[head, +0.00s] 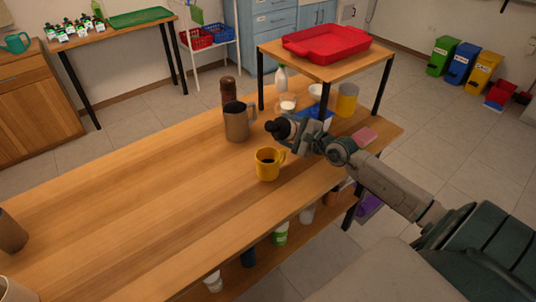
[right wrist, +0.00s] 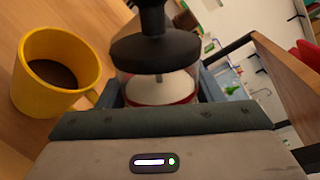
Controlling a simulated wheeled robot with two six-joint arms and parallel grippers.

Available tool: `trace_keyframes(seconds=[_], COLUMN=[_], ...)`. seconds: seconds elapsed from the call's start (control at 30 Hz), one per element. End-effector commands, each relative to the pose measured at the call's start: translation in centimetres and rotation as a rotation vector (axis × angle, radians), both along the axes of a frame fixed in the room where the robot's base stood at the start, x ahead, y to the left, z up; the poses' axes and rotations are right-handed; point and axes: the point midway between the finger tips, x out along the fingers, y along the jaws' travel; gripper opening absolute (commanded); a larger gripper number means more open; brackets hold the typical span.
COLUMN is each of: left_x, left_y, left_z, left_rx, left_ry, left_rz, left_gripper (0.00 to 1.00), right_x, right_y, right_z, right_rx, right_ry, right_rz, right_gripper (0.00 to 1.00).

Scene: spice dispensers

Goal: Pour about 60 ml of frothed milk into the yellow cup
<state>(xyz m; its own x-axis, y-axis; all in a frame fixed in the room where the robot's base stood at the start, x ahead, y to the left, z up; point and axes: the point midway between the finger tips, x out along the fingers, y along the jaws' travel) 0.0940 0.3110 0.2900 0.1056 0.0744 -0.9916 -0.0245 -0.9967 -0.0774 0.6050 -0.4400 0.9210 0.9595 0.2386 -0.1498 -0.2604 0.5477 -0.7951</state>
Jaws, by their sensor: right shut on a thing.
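The yellow cup (head: 268,165) stands upright on the wooden table, with dark liquid inside. It also shows at the left of the right wrist view (right wrist: 55,72), with its handle towards my gripper. My right gripper (head: 290,134) is behind and right of the cup, apart from it. It is shut on a clear vessel with a black lid and knob (right wrist: 155,48). White content, perhaps the frothed milk (right wrist: 160,90), and a red band show through its wall. In the head view only the vessel's dark top (head: 276,128) shows clearly. My left gripper is out of view.
A grey-brown pitcher (head: 236,122) and a brown bottle (head: 228,90) stand behind the cup. A raised shelf with a red tray (head: 326,42) stands at the back right, with a yellow canister (head: 347,100) below it. The table's left middle is clear.

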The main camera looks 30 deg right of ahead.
Motion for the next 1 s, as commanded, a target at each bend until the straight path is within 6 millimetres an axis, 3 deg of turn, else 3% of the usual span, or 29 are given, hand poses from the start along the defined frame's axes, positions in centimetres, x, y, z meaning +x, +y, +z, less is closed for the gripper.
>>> trace_keyframes(seconds=[1.0], left_x=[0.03], left_y=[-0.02], left_z=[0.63], left_rx=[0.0], left_ry=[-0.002], left_rz=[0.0], left_gripper=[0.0], right_x=[0.0], right_y=[0.12], right_z=[0.38], right_rx=[-0.06], right_ry=[-0.01], right_rz=[0.0], right_gripper=[0.28])
